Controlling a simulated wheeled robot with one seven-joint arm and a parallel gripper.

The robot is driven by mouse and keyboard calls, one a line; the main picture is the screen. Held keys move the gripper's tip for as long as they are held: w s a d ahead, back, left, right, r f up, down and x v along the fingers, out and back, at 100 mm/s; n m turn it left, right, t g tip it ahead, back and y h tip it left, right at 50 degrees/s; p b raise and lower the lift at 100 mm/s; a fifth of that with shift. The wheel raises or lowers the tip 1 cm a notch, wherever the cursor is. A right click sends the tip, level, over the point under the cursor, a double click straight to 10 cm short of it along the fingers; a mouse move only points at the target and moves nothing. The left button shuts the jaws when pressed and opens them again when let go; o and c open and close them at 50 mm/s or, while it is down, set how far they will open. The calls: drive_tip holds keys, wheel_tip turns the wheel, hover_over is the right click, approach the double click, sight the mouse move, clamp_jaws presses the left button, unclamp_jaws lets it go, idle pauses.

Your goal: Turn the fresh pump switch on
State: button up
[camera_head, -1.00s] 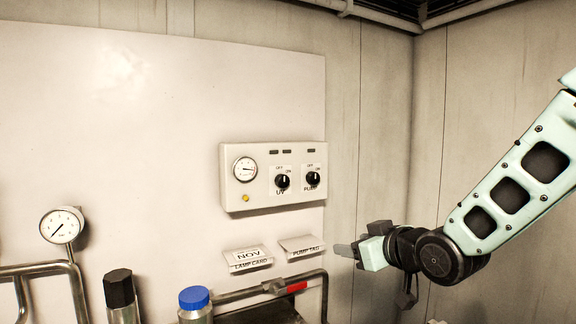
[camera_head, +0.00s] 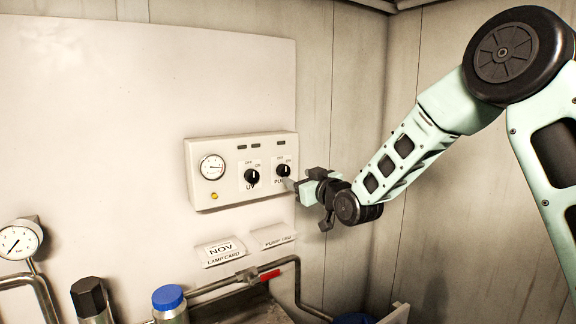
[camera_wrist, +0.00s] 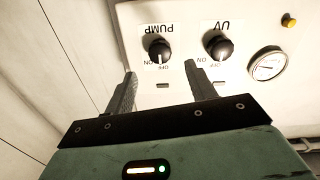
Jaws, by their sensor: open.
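The switch labelled PUMP is a round black knob (camera_head: 283,170) on the right of a white control box (camera_head: 228,202), with OFF and ON marks above it. It also shows upside down in the wrist view (camera_wrist: 159,49). I cannot tell surely which mark it points to. My gripper (camera_head: 291,184) is at the box's right side, close to the pump knob, and its tip covers part of the PUMP label. In the wrist view its two fingers (camera_wrist: 159,76) are apart and empty, with the pump knob beyond the gap between them. Contact with the knob is not visible.
A similar UV knob (camera_head: 252,176) sits left of the pump knob, with a gauge (camera_head: 212,167) and yellow button farther left. Two cards, a pipe with a red handle (camera_head: 270,275) and a blue-capped bottle (camera_head: 168,298) are below. The wall at right is bare.

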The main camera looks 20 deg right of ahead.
sight(286, 172)
drive_tip(key=p+x, duration=0.2)
drive_tip(key=x, duration=0.4)
drive_tip(key=shift+w+p, duration=0.25)
drive_tip(key=shift+p, duration=0.1)
drive_tip(key=shift+f, duration=0.1)
drive_tip(key=c, duration=1)
